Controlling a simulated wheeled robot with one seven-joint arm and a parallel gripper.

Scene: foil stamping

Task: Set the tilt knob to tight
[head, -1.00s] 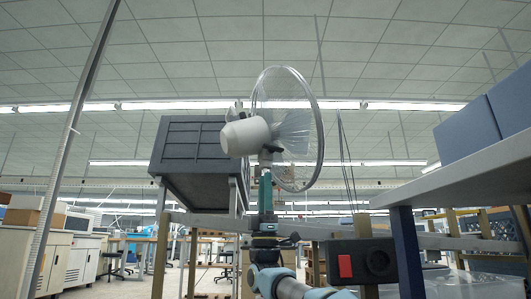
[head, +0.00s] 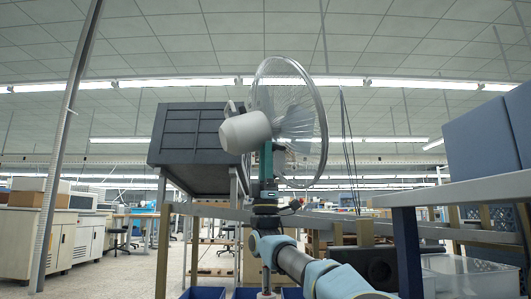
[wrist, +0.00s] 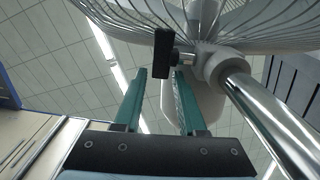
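The fan stands in the middle of the head view, with a white motor housing (head: 245,132) and a round wire cage (head: 318,120). In the wrist view a black T-shaped tilt knob (wrist: 163,52) sticks out sideways from the pale neck joint (wrist: 215,66), at the top of the chrome pole (wrist: 268,120). My gripper (wrist: 161,74) is open, its two teal fingers pointing up. The knob appears between and just beyond the fingertips; I cannot tell whether they touch it. In the head view my gripper (head: 266,150) is upright beside the housing, and the knob cannot be made out.
A dark grey box-like unit (head: 185,135) stands behind the fan at left. At right, a grey shelf (head: 460,190) carries blue boxes (head: 480,140). A black box (head: 370,265) sits low behind my arm. The wire cage hangs close above the fingers in the wrist view.

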